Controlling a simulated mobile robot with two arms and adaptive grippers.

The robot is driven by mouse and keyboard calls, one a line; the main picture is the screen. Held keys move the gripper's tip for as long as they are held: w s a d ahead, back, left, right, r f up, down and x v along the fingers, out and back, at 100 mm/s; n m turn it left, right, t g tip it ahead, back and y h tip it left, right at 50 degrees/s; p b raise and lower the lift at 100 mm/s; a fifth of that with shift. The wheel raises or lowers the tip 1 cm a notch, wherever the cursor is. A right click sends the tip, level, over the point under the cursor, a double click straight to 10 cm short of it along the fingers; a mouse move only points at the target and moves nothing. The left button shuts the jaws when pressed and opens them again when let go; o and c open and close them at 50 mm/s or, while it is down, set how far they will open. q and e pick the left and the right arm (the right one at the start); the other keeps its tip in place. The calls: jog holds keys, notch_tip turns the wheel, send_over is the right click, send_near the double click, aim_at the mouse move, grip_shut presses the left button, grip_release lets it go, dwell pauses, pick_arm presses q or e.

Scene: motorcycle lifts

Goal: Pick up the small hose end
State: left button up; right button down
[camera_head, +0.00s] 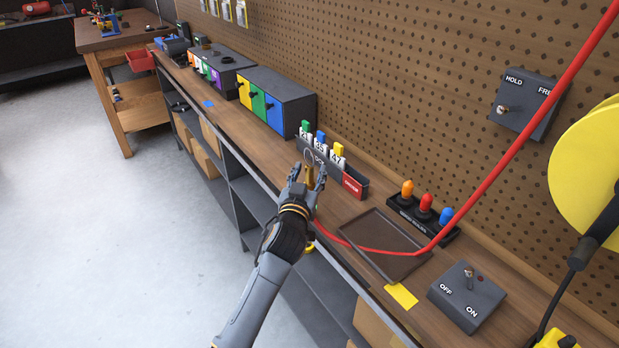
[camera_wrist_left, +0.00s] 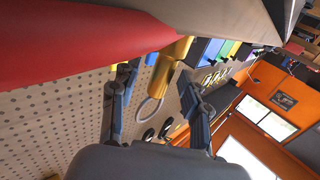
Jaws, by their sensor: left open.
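The red hose (camera_head: 480,190) comes down from the upper right, crosses the dark tray and runs to my left gripper (camera_head: 308,180). A small brass-yellow hose end (camera_head: 309,174) with a thin pale ring (camera_head: 309,155) shows between the gripper's fingers. In the left wrist view, the hose (camera_wrist_left: 70,45) is large and close, the yellow end (camera_wrist_left: 172,62) lies between the open fingertips (camera_wrist_left: 155,85), and the ring (camera_wrist_left: 148,111) hangs below it. I cannot tell whether either finger touches it. The hose's path behind the wrist is partly hidden. My right gripper is not seen.
The dark tray (camera_head: 362,243) lies right of the gripper. A card holder (camera_head: 352,184) stands just behind it. A rack of coloured bulbs (camera_head: 424,213), a switch box (camera_head: 466,297) and drawer boxes (camera_head: 288,103) also occupy the bench. Open floor (camera_head: 130,240) lies left.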

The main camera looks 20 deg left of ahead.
pick_arm(q)
jog(key=shift+w, duration=0.4)
jog(key=shift+c, duration=0.4)
grip_shut()
jog(key=shift+r, duration=0.15)
